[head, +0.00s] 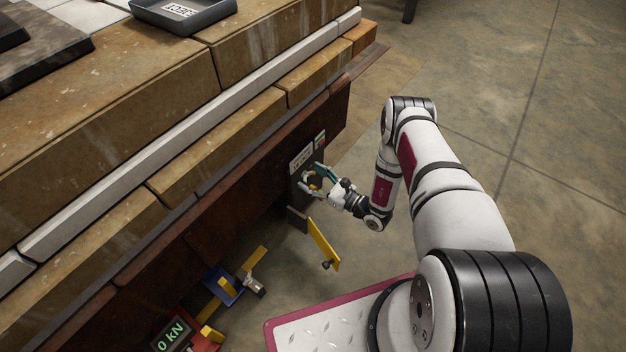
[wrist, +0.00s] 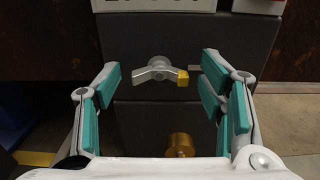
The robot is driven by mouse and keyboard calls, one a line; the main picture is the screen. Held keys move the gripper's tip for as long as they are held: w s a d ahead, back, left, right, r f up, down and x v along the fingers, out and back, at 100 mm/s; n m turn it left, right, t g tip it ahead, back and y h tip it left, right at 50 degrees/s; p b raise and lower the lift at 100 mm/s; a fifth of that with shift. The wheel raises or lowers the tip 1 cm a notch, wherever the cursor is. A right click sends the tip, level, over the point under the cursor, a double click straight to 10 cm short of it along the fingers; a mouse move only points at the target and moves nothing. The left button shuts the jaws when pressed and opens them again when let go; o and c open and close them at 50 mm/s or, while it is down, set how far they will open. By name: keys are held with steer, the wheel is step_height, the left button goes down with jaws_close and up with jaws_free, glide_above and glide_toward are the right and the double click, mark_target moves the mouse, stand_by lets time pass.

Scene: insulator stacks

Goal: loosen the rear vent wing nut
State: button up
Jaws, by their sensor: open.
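The wing nut (wrist: 160,74) is a grey two-winged nut with one yellow-tipped wing, on the front of a dark grey box (wrist: 125,45). In the wrist view its wings lie roughly level, yellow tip to the right. My gripper (wrist: 162,92) is open, its teal-padded fingers to the left and right of the nut, apart from it. In the head view my gripper (head: 322,184) is at the box below the bench edge, and its fingers partly hide the nut. A brass knob (wrist: 180,145) sits lower on the box, partly hidden by my gripper's base.
A white label (head: 301,158) is above the nut, with its text only partly readable. A yellow lever (head: 323,243) sticks out below my gripper. A blue and yellow device (head: 222,285) and a red unit with a "0 kN" display (head: 171,338) are at lower left. Open floor (head: 560,150) lies right.

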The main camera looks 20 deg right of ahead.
steer(key=c, duration=1.2)
steer(key=shift+o, duration=0.2)
steer(key=shift+n, duration=0.3)
steer(key=n+p, duration=0.1)
steer(key=n, duration=0.8)
steer(key=shift+a+p, duration=0.1)
steer(key=shift+p, duration=0.2)
steer(key=n+p, duration=0.2)
steer(key=n, duration=0.3)
steer(key=shift+f+n+p, duration=0.15)
steer(key=shift+n+p, duration=0.8)
steer(key=shift+n, duration=1.05)
